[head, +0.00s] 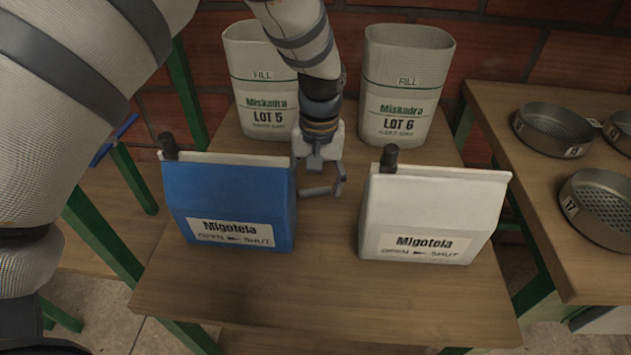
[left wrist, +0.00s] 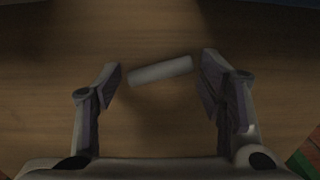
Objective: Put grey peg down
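A pale grey peg (left wrist: 160,70) lies on or just above the brown wooden table, slightly tilted in the left wrist view. My left gripper (left wrist: 162,68) is open around it, one finger on each side, with a small gap visible at both ends of the peg. In the head view the left gripper (head: 320,190) points down between the blue and white Migoteia boxes, low over the table. There the peg is hard to tell from the grey fingers. My right gripper is not in view.
The blue box (head: 228,195) and the white box (head: 435,205) flank the gripper, each with a dark upright knob. LOT 5 (head: 262,80) and LOT 6 (head: 403,85) bins stand behind. Round sieves (head: 555,130) sit on the right table. The front tabletop (head: 330,305) is clear.

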